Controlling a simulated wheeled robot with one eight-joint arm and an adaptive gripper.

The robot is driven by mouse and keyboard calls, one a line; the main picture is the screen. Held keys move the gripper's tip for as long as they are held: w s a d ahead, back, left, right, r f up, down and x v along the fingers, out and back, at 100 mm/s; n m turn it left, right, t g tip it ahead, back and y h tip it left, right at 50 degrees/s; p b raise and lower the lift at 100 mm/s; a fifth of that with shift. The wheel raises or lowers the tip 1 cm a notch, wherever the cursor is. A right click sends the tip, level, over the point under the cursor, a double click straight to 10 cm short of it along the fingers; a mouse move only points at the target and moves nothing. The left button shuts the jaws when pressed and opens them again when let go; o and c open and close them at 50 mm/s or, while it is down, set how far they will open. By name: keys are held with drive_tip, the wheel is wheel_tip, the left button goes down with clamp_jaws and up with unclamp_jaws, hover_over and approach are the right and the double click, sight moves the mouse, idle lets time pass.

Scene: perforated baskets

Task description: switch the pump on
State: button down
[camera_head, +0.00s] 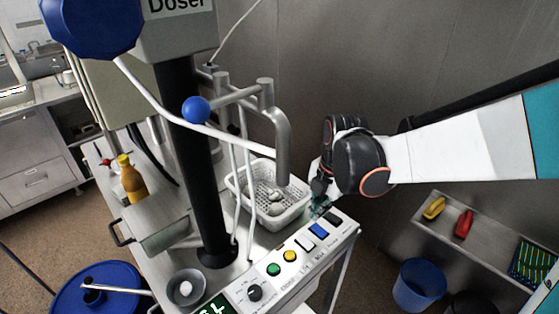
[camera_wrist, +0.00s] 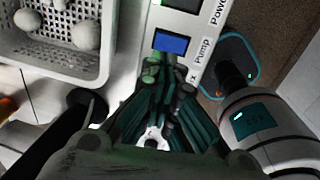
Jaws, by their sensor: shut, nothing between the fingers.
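The control panel (camera_head: 300,262) on the bench edge carries a row of switches. The blue switch (camera_wrist: 172,43) has the label "Pump" beside it in the wrist view; it also shows in the head view (camera_head: 319,230). My gripper (camera_head: 321,203) is shut and empty, pointing down over the far end of the panel in the head view. In the wrist view its fingertips (camera_wrist: 168,85) lie just below the blue switch, over the neighbouring switch whose label ends in "x". That neighbour is mostly hidden by the fingers. I cannot tell whether the fingertips touch the panel.
A black switch (camera_head: 334,218) labelled "Power" adjoins the blue one. Yellow (camera_head: 290,256) and green (camera_head: 273,269) buttons and a knob (camera_head: 255,293) follow. A white perforated basket (camera_head: 291,213) holding pale round items stands beside the panel, under a metal spout (camera_head: 282,150).

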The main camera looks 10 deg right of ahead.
sight(312, 233)
drive_tip(key=f, duration=0.2)
drive_tip(key=f+b, duration=0.1)
drive_tip(key=f, duration=0.3)
drive_tip(key=shift+w+a+f+b, duration=0.3)
drive_tip(key=shift+w+b, duration=0.05)
drive_tip(key=shift+w+a+f+g+h+b, duration=0.3)
drive_tip(key=shift+f+g+h+b, duration=0.1)
drive_tip(key=shift+f+b, duration=0.25)
drive_tip(key=shift+s+r, duration=0.1)
drive_tip(key=shift+r, duration=0.05)
drive_tip(key=shift+s+d, duration=0.15)
drive_tip(key=shift+s, duration=0.05)
